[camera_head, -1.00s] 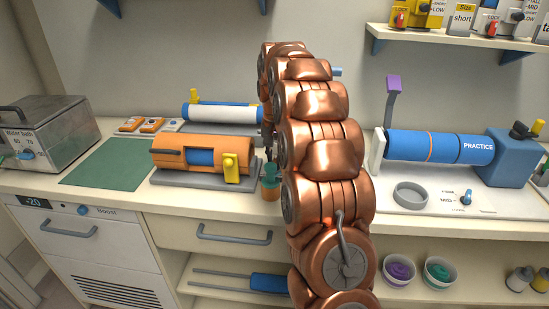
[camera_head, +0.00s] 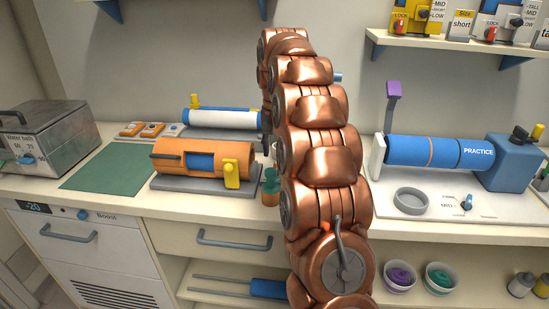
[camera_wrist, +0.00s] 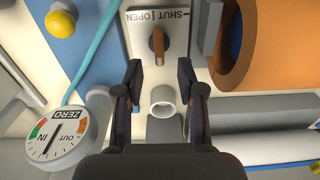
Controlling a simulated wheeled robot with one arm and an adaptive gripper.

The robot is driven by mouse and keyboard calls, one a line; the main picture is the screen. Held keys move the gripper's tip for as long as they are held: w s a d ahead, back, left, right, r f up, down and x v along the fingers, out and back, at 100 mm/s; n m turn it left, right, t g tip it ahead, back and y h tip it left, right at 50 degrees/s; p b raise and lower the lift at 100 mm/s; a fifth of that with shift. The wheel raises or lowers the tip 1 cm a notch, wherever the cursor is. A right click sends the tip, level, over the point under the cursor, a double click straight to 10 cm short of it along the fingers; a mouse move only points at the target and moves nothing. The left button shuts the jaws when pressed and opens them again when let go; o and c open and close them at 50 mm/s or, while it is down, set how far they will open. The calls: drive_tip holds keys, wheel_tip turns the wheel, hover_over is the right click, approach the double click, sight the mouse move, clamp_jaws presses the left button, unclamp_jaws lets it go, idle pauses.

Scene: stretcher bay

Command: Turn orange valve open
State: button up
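In the wrist view the orange-brown valve handle (camera_wrist: 157,45) stands on a pale plate (camera_wrist: 142,38) marked SHUT and OPEN. The handle lies along the line between the two words, pointing up and down in the picture. My gripper (camera_wrist: 160,76) is open and empty, with its dark fingers apart below the handle in the picture. I see no contact with the handle. In the head view my copper arm hides the gripper, and I cannot make out the valve there.
A white tube end (camera_wrist: 165,100) shows between my fingers. A ZERO gauge (camera_wrist: 62,138) and teal hose (camera_wrist: 98,50) are at left, an orange cylinder (camera_wrist: 268,50) at right. On the counter are an orange casing (camera_head: 215,150), a green mat (camera_head: 105,165) and a blue PRACTICE cylinder (camera_head: 420,149).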

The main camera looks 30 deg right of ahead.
wheel_tip(320, 180, up, 2)
drive_tip(key=shift+r, duration=0.25)
drive_tip(key=shift+a+r, duration=0.1)
idle(0.5)
drive_tip(key=s+a+r+n+p, duration=0.25)
drive_tip(key=s+a+n, duration=0.25)
drive_tip(key=s+a, duration=1.15)
drive_tip(key=s+a+f+n+p, duration=0.1)
drive_tip(key=s+a+f, duration=0.1)
drive_tip(key=s, duration=0.5)
drive_tip(key=s+a+f+n+g+p, duration=0.1)
drive_tip(key=s+a+f, duration=0.1)
drive_tip(key=s, duration=0.5)
drive_tip(key=s+a+f+n+p, duration=0.1)
drive_tip(key=s+a+f, duration=0.1)
drive_tip(key=s, duration=0.5)
drive_tip(key=shift+s+a+f+g, duration=0.3)
drive_tip(key=shift+a+f+g, duration=0.1)
drive_tip(key=shift+a, duration=0.35)
